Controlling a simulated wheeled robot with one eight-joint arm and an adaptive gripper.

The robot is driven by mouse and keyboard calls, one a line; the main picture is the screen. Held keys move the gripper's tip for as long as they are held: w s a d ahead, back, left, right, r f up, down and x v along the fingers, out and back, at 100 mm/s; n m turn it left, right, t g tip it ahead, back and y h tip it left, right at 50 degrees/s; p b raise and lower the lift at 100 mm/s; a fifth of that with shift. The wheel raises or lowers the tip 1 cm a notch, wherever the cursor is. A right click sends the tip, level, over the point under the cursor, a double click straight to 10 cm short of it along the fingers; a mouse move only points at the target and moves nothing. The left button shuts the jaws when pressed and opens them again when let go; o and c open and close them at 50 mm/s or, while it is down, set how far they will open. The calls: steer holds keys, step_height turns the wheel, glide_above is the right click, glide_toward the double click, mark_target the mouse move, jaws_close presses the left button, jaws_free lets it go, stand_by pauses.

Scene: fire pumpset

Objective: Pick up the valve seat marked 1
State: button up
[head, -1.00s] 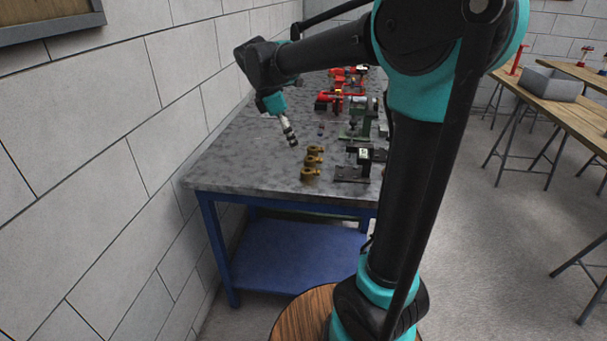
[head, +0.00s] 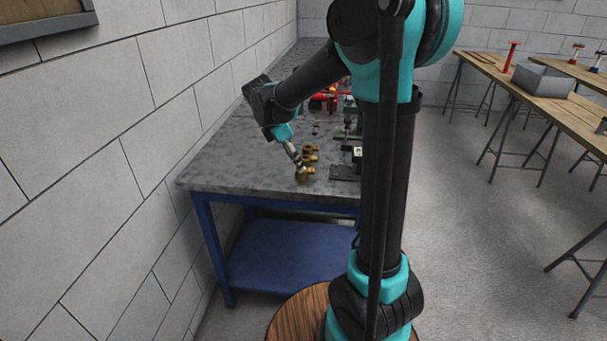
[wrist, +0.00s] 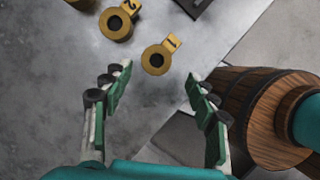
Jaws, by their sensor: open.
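The valve seat marked 1 (wrist: 157,60) is a brass-coloured ring with a tab bearing the number. It lies on the grey tabletop (wrist: 60,80), ahead of my open fingers. In the wrist view my gripper (wrist: 150,85) is open and empty, with one finger on each side below the ring. A second ring marked 2 (wrist: 116,24) lies up and left of it, and part of a third shows at the top left edge. In the head view my gripper (head: 299,166) is at the brass rings (head: 308,157), close to the nearest one, which it partly hides.
A dark metal fixture (head: 345,172) stands right of the rings, with green and red equipment (head: 322,102) farther back. A wall (head: 120,110) runs along the table's left side. The tabletop (head: 225,165) left of the rings is clear.

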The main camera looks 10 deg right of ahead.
mark_target(306, 174)
steer(key=x, duration=0.5)
steer(key=shift+w+d, duration=0.25)
steer(key=shift+w, duration=0.05)
jaws_close()
